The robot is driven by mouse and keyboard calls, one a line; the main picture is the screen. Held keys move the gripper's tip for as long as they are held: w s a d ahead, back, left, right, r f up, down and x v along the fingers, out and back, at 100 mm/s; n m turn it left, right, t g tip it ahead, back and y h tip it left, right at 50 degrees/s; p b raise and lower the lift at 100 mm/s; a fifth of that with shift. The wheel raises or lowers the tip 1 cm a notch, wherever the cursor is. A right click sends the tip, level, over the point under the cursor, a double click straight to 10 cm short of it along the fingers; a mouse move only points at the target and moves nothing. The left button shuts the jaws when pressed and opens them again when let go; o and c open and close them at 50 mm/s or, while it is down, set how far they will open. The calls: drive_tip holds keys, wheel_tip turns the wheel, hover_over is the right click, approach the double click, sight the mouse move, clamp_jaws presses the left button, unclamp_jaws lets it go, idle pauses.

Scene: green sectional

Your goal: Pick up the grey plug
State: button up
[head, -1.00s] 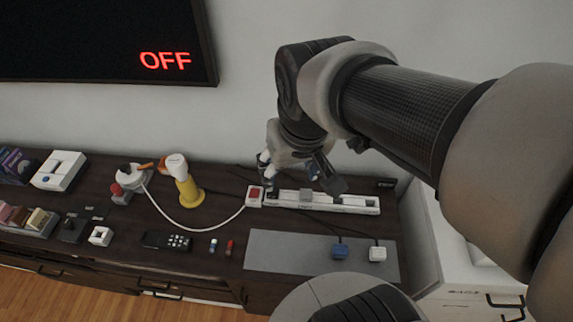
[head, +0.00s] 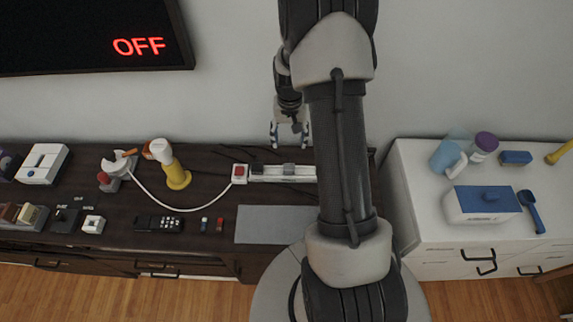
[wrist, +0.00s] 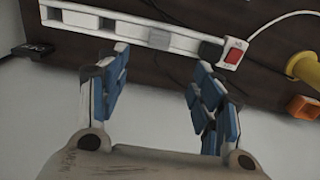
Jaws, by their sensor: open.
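The grey plug (head: 289,168) sits on the white power strip (head: 305,173), near the strip's red switch (head: 240,172). In the wrist view the grey plug (wrist: 160,38) shows as a grey block on the strip (wrist: 110,27), beyond the gap between the fingers. My gripper (head: 289,138) is open and empty, above and behind the strip in the head view. Its blue-padded fingers (wrist: 160,72) are well apart in the wrist view and do not touch the plug.
A remote (head: 158,224) lies in front. A grey mat (head: 265,225) is partly hidden by my arm. A white cabinet (head: 420,220) with several items stands at the right.

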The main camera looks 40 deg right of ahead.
drive_tip(key=b, duration=0.3)
hover_over(289, 166)
drive_tip(key=f, duration=1.1)
drive_tip(key=shift+s+a+f, duration=0.2)
drive_tip(key=shift+s, duration=0.1)
drive_tip(key=shift+w+d+f+b, duration=0.1)
drive_tip(key=shift+f+b, duration=0.2)
drive_tip(key=shift+f, duration=1.2)
drive_tip(key=shift+w+d+f+b, duration=0.1)
drive_tip(key=shift+f+b, duration=0.2)
drive_tip(key=shift+f, duration=1.2)
drive_tip(key=shift+r, duration=0.1)
drive_tip(key=c, duration=1.2)
drive_tip(key=shift+o, duration=0.2)
drive_tip(key=shift+r, duration=0.1)
